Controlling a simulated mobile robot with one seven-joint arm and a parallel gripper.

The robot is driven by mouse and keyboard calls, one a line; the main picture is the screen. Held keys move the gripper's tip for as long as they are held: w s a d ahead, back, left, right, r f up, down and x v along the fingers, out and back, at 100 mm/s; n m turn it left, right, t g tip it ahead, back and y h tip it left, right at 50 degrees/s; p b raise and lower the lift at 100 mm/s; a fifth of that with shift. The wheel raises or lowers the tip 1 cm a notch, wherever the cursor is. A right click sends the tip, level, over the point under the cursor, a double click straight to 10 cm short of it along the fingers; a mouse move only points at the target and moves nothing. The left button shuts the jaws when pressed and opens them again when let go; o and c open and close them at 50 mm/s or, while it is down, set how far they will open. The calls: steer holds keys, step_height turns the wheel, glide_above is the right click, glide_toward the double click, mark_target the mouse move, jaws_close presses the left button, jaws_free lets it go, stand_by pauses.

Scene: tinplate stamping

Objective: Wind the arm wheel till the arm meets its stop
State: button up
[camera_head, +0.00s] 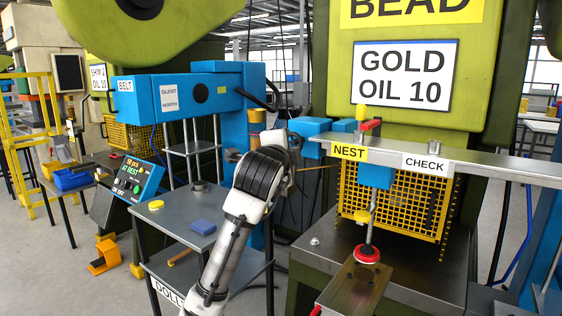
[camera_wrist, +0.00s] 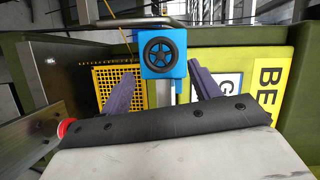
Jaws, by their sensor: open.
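The arm wheel (camera_wrist: 160,52) is a black spoked handwheel on the face of a blue block. In the wrist view it lies just beyond my gripper (camera_wrist: 162,84), roughly between the lines of its two purple fingers. The fingers are spread, nothing is between them, and they look apart from the wheel. In the head view the blue block (camera_head: 310,126) shows behind my wrist, and I cannot make out the wheel there. A steel arm (camera_head: 500,166) with NEST and CHECK labels runs across the press front to the right. I cannot tell where its stop is.
A yellow mesh guard (camera_head: 405,208) stands behind the steel arm. A control panel (camera_head: 134,180) and a grey side table (camera_head: 185,228) stand to the left.

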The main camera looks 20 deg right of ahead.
steer(key=v, duration=0.5)
steer(key=shift+s+b, duration=0.2)
steer(key=shift+b, duration=0.15)
